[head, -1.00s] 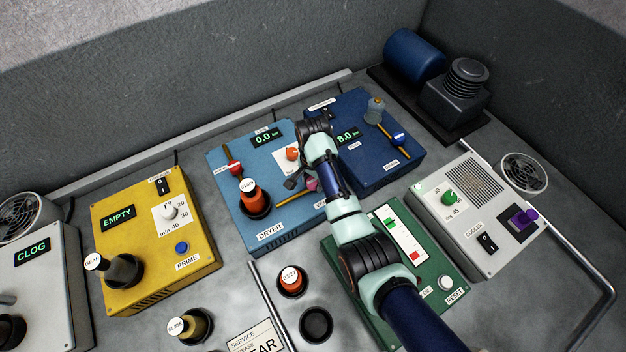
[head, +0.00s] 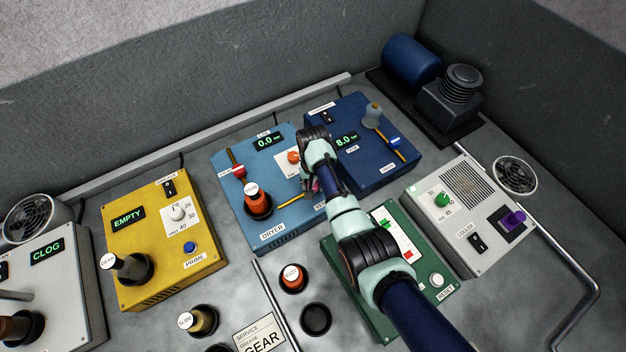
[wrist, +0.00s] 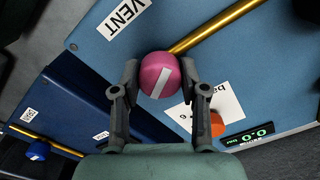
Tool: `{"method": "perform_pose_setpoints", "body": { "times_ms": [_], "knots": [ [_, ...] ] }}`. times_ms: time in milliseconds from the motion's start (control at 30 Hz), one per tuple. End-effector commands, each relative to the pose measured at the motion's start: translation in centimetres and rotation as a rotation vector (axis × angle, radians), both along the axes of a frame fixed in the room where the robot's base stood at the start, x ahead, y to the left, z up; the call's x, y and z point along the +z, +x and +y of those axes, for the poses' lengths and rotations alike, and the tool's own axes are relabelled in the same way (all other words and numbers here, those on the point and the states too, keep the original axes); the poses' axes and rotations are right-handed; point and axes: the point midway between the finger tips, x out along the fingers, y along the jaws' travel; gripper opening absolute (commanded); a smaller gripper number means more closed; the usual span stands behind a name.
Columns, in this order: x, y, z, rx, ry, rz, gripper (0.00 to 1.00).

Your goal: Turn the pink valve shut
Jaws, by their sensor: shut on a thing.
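The pink valve (wrist: 160,75) is a round knob with a white stripe, on the blue dryer box (wrist: 95,65) by its VENT label. A brass pipe (wrist: 208,25) leads away from it. The stripe lies slanted, at a steeper angle than the pipe in the wrist view. My gripper (wrist: 159,82) is shut on the pink valve, one finger on each side. In the head view only a bit of the valve (head: 316,186) shows beside my wrist, and my arm hides much around it.
The dryer box also carries a red valve (head: 239,171), an orange knob (head: 293,157) and a display reading 0.0. A darker blue box (head: 375,165) with a blue valve stands close on the right. A green box (head: 405,290) lies under my arm.

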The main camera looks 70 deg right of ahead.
Motion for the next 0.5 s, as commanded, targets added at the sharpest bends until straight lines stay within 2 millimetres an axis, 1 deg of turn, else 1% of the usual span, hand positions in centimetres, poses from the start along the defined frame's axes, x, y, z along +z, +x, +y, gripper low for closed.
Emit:
{"method": "perform_pose_setpoints", "body": {
  "times_ms": [33, 500],
  "knots": [
    [0.38, 0.01, -0.03, 0.040, 0.000, 0.000, 0.09],
    [0.23, 0.02, -0.03, 0.486, 0.000, 0.000, 0.09]
  ]
}}
